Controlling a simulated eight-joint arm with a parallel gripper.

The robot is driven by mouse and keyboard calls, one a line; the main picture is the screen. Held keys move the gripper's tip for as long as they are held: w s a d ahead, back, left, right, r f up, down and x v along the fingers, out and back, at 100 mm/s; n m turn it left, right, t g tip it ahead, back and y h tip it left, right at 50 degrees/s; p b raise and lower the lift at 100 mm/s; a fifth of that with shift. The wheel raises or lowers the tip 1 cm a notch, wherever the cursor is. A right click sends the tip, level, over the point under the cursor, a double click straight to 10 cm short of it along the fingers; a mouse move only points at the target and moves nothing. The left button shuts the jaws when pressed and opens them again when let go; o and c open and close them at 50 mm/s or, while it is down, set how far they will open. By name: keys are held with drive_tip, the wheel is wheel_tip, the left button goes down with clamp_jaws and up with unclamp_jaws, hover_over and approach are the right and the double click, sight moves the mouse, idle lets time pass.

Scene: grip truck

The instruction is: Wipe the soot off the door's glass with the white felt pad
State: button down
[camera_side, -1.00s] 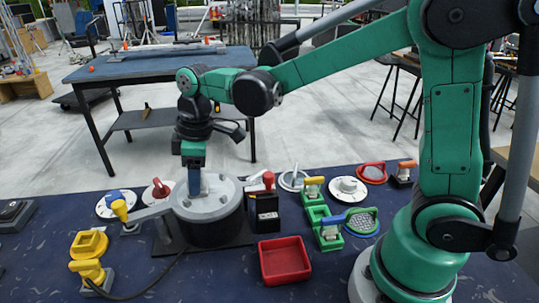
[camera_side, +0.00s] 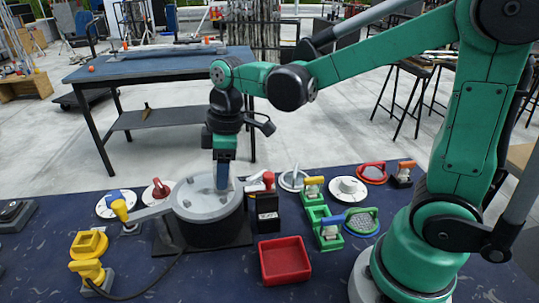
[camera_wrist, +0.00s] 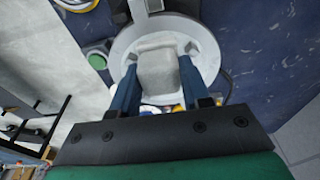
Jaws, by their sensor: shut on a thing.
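The door appears to be the round grey lid (camera_side: 190,200) on a dark drum, with its flat face up. It also shows in the wrist view (camera_wrist: 207,50), partly hidden by my gripper. I cannot make out any soot on its glass. My gripper (camera_side: 222,172) is over the right part of the lid, pointing down. In the wrist view, my gripper's blue fingers (camera_wrist: 157,82) are shut on a pale block, which looks like the white felt pad (camera_wrist: 157,66). I cannot tell whether the pad touches the lid.
A black box with a red knob (camera_side: 267,205) stands close right of the drum. A red tray (camera_side: 285,282) is in front of it. Green holders (camera_side: 329,238) with handled tools are further right. Yellow blocks (camera_side: 88,270) and a cable are at the left front.

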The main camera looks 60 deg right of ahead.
drive_tip(key=shift+r, duration=3.7)
drive_tip(key=s+a+r+n, duration=0.2)
drive_tip(key=s+a+n, duration=0.2)
drive_tip(key=s+a, duration=0.4)
hover_over(228, 275)
drive_tip(key=shift+g, duration=0.3)
drive_tip(key=f, duration=1.4)
drive_tip(key=shift+d, duration=0.25)
drive_tip(key=shift+s+f, duration=0.1)
drive_tip(key=shift+f, duration=2.45)
drive_tip(key=shift+f, duration=0.1)
drive_tip(key=shift+c, duration=2.1)
unclamp_jaws()
